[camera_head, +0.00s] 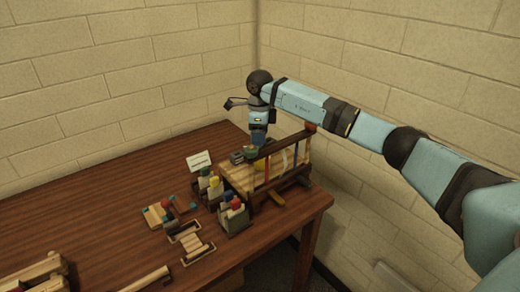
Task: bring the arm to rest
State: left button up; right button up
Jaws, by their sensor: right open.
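My right arm reaches in from the right edge, across the back right part of the table. My right gripper (233,103) is at its far end, small and dark, in the air above the far edge of the table. It is open, and I see nothing between its fingers. It stands above and to the left of a wooden rack (268,172). My left gripper is not in view.
The dark wooden table (110,200) holds the rack, holders with coloured-topped bottles (213,184), a white card (199,161), a small wooden tray (191,243) and wooden pieces at the front left. Brick walls stand close behind and right. The table's left back is clear.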

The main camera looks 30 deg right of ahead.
jog(key=shift+r, duration=0.55)
